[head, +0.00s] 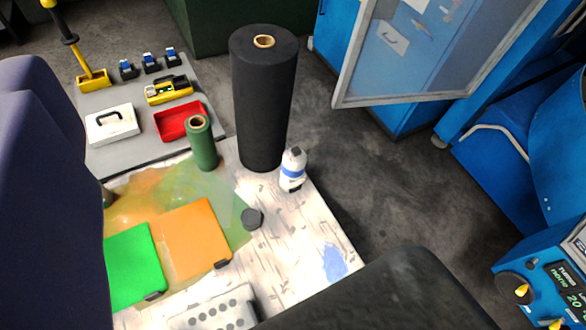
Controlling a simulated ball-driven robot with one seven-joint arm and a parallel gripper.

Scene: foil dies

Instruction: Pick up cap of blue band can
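The blue band can (291,176) is a small white can with a blue band around its middle. It stands near the right edge of the whitish work table (310,228), just right of a tall black roll. Its dark grey cap (295,152) appears to be on its top; the edge between cap and can is too small to make out. A separate round dark disc (251,219) lies on the table, left of and nearer than the can. I cannot make out my gripper's fingertips. Large dark shapes, possibly parts of mine, block the left edge and lower right.
The tall black roll (262,105) stands close beside the can. A green roll (202,145), an orange sheet (196,238) and a green sheet (134,266) are farther left. A blue machine with an open door (430,50) stands at right. Floor (390,190) right of the table is clear.

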